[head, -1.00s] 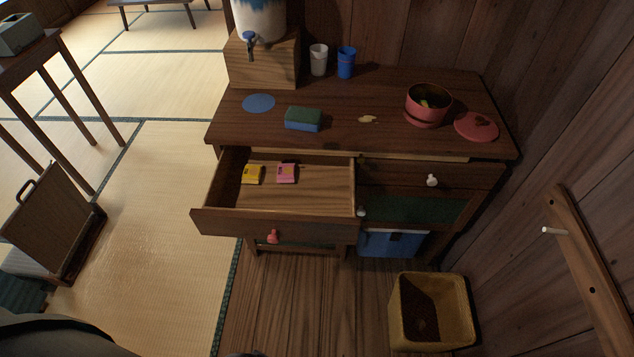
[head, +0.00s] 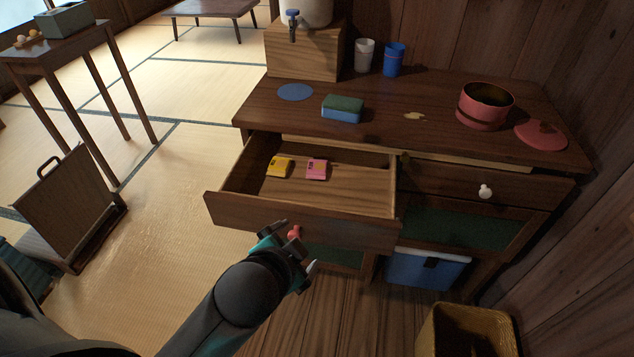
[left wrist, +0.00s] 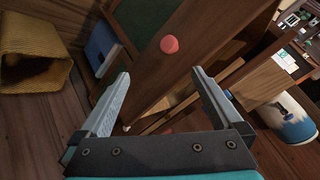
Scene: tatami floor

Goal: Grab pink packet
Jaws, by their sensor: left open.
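The pink packet (head: 317,169) lies flat on the floor of the open drawer (head: 300,222), just right of a yellow packet (head: 279,167). My left gripper (head: 290,250) is in front of the drawer face, close to its red knob (head: 294,232), and lower than the packet. In the left wrist view my left gripper (left wrist: 160,95) is open with nothing between its fingers. The red knob (left wrist: 169,44) shows beyond the fingertips there. The packets do not show in the left wrist view. My right gripper is not in view.
The cabinet top (head: 400,140) above the drawer holds a sponge (head: 343,108), a blue disc (head: 295,92), two cups and a red pot (head: 485,105). A woven bin (head: 470,330) stands on the floor at the right. The drawer's front panel stands between my gripper and the packets.

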